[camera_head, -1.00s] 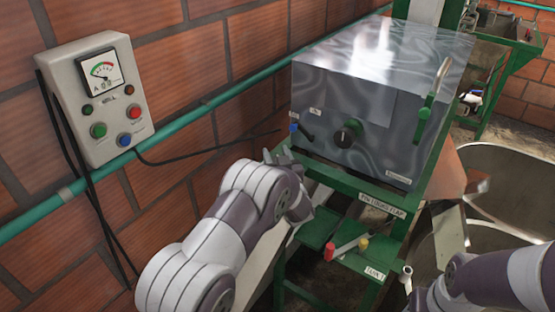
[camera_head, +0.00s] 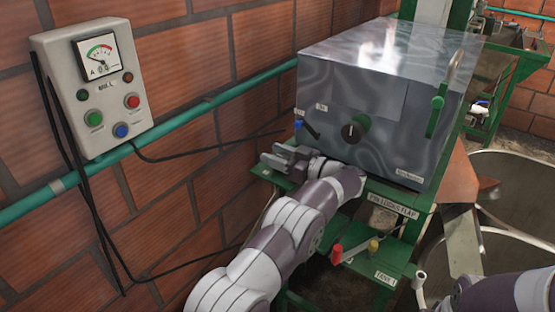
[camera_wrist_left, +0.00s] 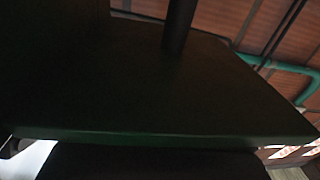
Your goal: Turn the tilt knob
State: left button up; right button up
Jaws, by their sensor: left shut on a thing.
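A round black knob (camera_head: 352,131) with a white pointer mark and a green part behind it sits on the front of the shiny metal box (camera_head: 385,55). I cannot read a label that names it as the tilt knob. My left gripper (camera_head: 276,158) is at the green ledge below and left of the box, apart from the black knob. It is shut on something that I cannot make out. The left wrist view shows mostly a dark surface (camera_wrist_left: 180,90) with a black rod (camera_wrist_left: 178,28). My right gripper is out of view; part of its arm shows at lower right.
A blue-tipped lever (camera_head: 300,125) is just above my left gripper. A green handle (camera_head: 436,110) is on the box's right side. Red (camera_head: 337,254) and yellow (camera_head: 373,246) knobs sit on the lower green shelf. A control box (camera_head: 95,90) hangs on the brick wall.

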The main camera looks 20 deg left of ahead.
pick_arm(q)
jog(key=shift+n+g, duration=0.4)
jog(key=shift+g, duration=0.2)
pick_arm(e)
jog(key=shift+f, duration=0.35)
pick_arm(q)
jog(key=o, duration=1)
